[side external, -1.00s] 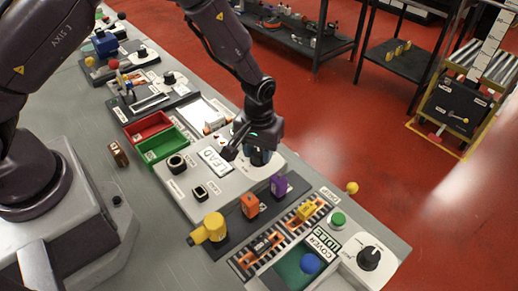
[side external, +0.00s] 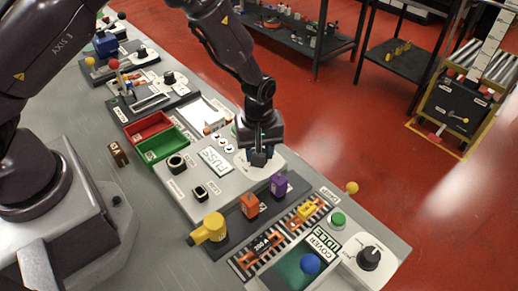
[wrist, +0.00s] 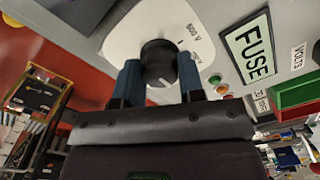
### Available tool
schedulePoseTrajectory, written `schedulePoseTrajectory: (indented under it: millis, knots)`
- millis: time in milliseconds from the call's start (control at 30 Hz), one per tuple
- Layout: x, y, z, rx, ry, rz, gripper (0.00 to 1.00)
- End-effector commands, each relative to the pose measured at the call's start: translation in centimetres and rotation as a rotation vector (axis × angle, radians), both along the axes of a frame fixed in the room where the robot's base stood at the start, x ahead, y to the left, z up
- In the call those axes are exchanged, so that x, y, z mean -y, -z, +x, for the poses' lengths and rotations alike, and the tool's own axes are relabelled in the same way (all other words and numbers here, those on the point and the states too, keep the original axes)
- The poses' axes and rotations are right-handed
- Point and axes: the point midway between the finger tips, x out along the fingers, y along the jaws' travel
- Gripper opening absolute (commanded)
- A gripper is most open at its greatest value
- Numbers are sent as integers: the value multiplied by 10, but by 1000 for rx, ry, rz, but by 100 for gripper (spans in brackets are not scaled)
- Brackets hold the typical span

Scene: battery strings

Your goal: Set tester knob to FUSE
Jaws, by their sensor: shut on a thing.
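The tester knob (wrist: 158,62) is black and round, on a white dial plate with a "500 V" mark, in the wrist view. My gripper (wrist: 159,75) has its two blue fingers on either side of the knob, shut on it. In the side view my gripper (side external: 260,158) is at the tester panel and hides the knob. The tester display (side external: 215,160) is pale green and reads FUSE; it also shows in the wrist view (wrist: 249,48). The knob's pointer position is not clear.
Red (side external: 149,128) and green (side external: 163,149) bins lie left of the tester. Orange (side external: 250,206) and purple (side external: 278,185) blocks and a yellow piece (side external: 208,229) stand in front of it. A second black knob (side external: 369,258) is at the near right.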

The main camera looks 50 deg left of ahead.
Motion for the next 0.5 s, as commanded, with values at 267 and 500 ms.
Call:
schedulePoseTrajectory:
  millis: [267,500]
  knots:
    - [1,0,0,0,5,-1,57]
    - [0,-1,0,0,5,0,57]
